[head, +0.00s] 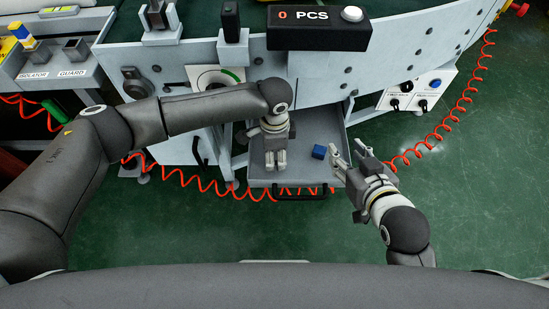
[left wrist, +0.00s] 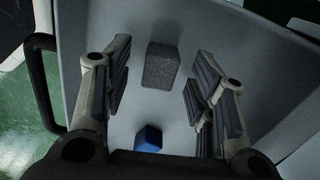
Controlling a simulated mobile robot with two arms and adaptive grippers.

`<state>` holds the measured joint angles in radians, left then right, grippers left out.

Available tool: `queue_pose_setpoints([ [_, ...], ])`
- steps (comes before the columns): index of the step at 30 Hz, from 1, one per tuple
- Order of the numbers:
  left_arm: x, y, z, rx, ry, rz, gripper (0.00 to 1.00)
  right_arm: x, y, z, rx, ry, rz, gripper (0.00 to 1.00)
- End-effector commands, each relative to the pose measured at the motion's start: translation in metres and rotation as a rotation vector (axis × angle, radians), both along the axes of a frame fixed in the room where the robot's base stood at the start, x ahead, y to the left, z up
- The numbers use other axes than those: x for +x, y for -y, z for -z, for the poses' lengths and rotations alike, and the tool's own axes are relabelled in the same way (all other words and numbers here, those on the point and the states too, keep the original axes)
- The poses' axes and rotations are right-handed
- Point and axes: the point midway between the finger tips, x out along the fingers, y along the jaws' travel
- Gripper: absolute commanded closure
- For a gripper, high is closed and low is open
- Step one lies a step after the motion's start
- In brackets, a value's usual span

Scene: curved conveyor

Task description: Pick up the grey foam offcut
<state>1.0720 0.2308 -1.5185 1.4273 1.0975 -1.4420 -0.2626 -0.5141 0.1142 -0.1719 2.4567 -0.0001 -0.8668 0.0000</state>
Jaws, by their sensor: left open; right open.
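The grey foam offcut (left wrist: 160,66) is a dark speckled block lying in the grey drawer (left wrist: 135,105). It sits between the spread fingers of my left gripper in the left wrist view; I cannot tell whether they touch it. In the head view the offcut is hidden, apparently by my left gripper (head: 276,160), which points down into the drawer, which also shows in the head view (head: 318,132). My left gripper is open. My right gripper (head: 356,160) is open and empty at the drawer's right side.
A small blue block (head: 319,152) lies in the drawer right of my left gripper. The drawer has a black front handle (head: 300,193). A coiled red hose (head: 205,184) runs near the drawer. The conveyor's grey side wall (head: 310,72) rises behind, carrying a black counter box (head: 318,27).

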Motion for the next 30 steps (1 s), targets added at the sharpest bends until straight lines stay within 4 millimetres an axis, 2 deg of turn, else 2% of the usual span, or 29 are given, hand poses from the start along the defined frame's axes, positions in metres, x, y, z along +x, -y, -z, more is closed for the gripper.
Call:
queue_pose_setpoints([
  [10,-0.0002,0.0003,0.0030,-0.001,0.000,0.001,0.48,0.0035,-0.0017,-0.0050,0.007,0.029,-0.002,0.59],
  [18,-0.0002,0.0003,0.0028,-0.001,0.000,0.001,0.83,0.0034,-0.0017,-0.0047,0.007,0.028,-0.002,0.59],
  [30,-0.0001,0.0003,0.0021,-0.001,0.000,0.001,0.83,0.0030,-0.0017,-0.0042,0.006,0.024,-0.002,0.59],
])
